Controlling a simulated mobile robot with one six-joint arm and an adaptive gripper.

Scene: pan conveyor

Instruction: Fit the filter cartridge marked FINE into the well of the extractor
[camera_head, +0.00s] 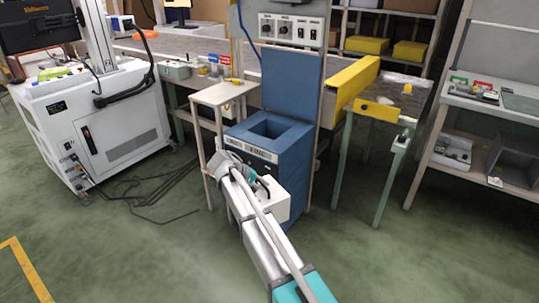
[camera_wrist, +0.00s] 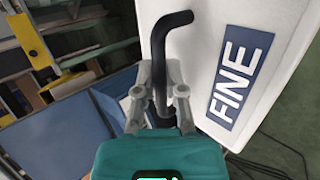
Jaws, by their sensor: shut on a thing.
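The filter cartridge (camera_wrist: 245,25) is white with a blue FINE label. It fills the right of the wrist view and also shows as a white box in the head view (camera_head: 295,201). My gripper (camera_wrist: 162,92) is shut on its bent black handle (camera_wrist: 165,40). In the head view my gripper (camera_head: 262,188) and the cartridge are in front of the blue extractor (camera_head: 294,147), outside its well. The square well (camera_head: 268,127) is open at the top and looks empty. My arm hides the lower front of the extractor.
A small beige side table (camera_head: 222,94) stands left of the extractor. A tall blue back panel (camera_head: 290,80) rises behind the well. A yellow guard (camera_head: 352,82) and green-legged stand are at its right. The floor left of my arm is open, with loose cables (camera_head: 150,190).

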